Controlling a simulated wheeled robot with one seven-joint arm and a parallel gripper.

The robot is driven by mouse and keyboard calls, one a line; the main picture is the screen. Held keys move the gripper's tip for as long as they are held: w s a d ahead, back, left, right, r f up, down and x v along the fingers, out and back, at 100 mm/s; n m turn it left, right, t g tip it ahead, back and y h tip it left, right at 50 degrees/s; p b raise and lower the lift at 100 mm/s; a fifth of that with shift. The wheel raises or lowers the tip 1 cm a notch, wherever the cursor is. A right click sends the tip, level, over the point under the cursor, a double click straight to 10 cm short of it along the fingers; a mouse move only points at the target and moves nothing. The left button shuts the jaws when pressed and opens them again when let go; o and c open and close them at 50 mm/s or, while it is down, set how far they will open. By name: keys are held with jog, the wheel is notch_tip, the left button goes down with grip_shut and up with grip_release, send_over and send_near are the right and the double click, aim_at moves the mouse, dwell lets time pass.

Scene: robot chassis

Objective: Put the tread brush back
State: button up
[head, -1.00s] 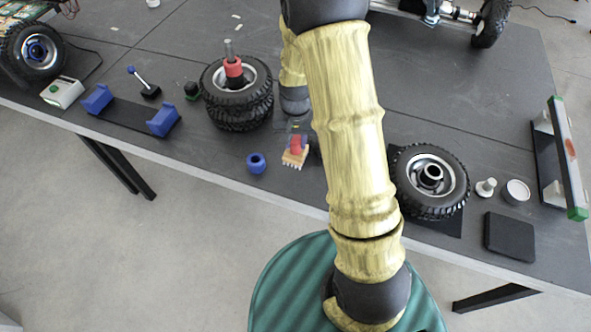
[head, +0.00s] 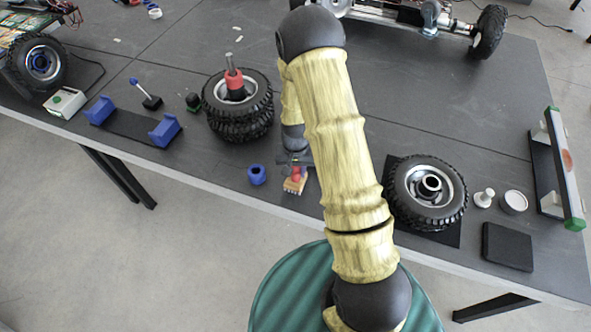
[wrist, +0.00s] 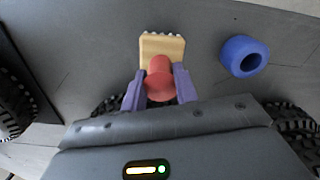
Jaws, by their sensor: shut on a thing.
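The tread brush (head: 294,186) has a pale wooden block with light bristles along one edge and a red knob handle. In the wrist view the brush block (wrist: 162,46) shows just beyond my fingertips. My gripper (wrist: 159,80) has its two purple fingers on either side of the red knob and is shut on it. In the head view my gripper (head: 297,168) is near the table's front edge, with the brush below it. I cannot tell how high the brush is above the table.
A blue ring-shaped cup (head: 257,174) stands just left of the brush. Stacked tyres (head: 240,123) stand behind it. A blue-ended cradle (head: 164,131) lies further left. A wheel (head: 428,192) lies on a dark mat to the right of my arm. The table's back middle is open.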

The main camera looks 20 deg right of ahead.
jog(key=shift+f, duration=0.3)
jog(key=shift+f, duration=0.15)
jog(key=o, duration=0.9)
jog(key=shift+o, duration=0.2)
notch_tip(320, 180, up, 11)
jog(key=shift+w+r+b, duration=0.1)
jog(key=shift+b, duration=0.95)
jog(key=shift+r, duration=0.6)
